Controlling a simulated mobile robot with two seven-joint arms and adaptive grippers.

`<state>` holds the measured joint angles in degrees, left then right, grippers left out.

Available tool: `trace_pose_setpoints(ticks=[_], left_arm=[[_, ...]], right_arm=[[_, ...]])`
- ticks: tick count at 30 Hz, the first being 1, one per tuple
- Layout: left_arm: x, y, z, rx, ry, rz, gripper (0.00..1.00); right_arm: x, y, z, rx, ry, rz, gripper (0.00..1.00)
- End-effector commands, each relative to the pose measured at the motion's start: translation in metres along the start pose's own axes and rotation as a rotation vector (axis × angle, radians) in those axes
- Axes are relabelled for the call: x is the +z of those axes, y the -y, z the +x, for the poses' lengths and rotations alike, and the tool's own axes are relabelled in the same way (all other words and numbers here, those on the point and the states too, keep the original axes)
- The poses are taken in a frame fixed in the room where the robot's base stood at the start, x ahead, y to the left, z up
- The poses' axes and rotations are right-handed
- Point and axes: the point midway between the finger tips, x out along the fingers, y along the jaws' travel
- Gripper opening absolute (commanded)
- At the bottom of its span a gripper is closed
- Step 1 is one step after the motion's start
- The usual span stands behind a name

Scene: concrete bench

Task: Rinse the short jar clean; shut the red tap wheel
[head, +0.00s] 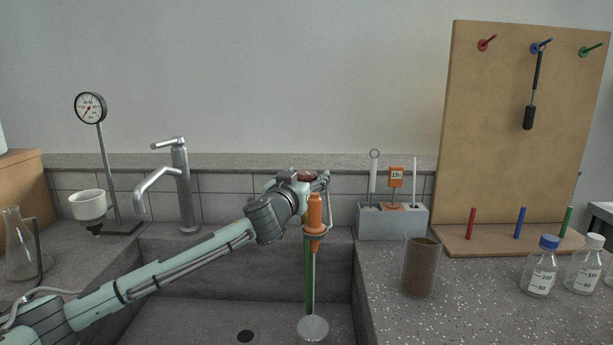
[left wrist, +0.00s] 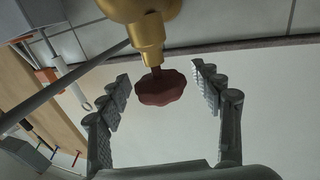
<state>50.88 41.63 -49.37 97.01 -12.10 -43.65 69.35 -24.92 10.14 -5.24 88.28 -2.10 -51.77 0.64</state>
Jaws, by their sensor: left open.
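The dark red tap wheel (left wrist: 160,88) sits on a brass tap (left wrist: 148,35) in the left wrist view. My left gripper (left wrist: 163,84) is open, with one finger on each side of the wheel and gaps to both. In the head view the wheel (head: 306,174) is partly hidden behind my left gripper (head: 318,182). A glass jar (head: 421,268), brown inside, stands upright on the counter right of the sink. A round, pale glass-like top (head: 313,328) shows low in the sink; I cannot tell if it is a jar. My right gripper is not in view.
An orange fitting (head: 314,212) with a green rod below it hangs over the sink (head: 200,318). A steel faucet (head: 182,185) stands behind. A grey holder (head: 392,222), bottles (head: 541,268) and a pegboard (head: 520,120) are at right. The counter's front right is clear.

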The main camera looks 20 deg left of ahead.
Motion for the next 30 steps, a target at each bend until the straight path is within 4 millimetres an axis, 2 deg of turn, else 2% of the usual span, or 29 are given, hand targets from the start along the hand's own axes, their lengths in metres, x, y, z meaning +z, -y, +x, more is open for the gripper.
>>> trace_pose_setpoints(ticks=[2, 14, 23, 30], left_arm=[[-0.0001, 0.0001, 0.0, 0.0, 0.0, 0.0, 0.65], [0.0001, 0.0001, 0.0001, 0.0, 0.0, 0.0, 0.16], [0.0008, 0.001, 0.0001, 0.04, 0.001, -0.001, 0.15], [0.0001, 0.0028, 0.0004, 0.178, 0.0, -0.001, 0.15]], right_arm=[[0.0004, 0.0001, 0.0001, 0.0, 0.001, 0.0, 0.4], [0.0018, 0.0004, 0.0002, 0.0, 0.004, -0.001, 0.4], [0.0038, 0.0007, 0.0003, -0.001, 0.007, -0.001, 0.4], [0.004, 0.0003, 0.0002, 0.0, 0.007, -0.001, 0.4]])
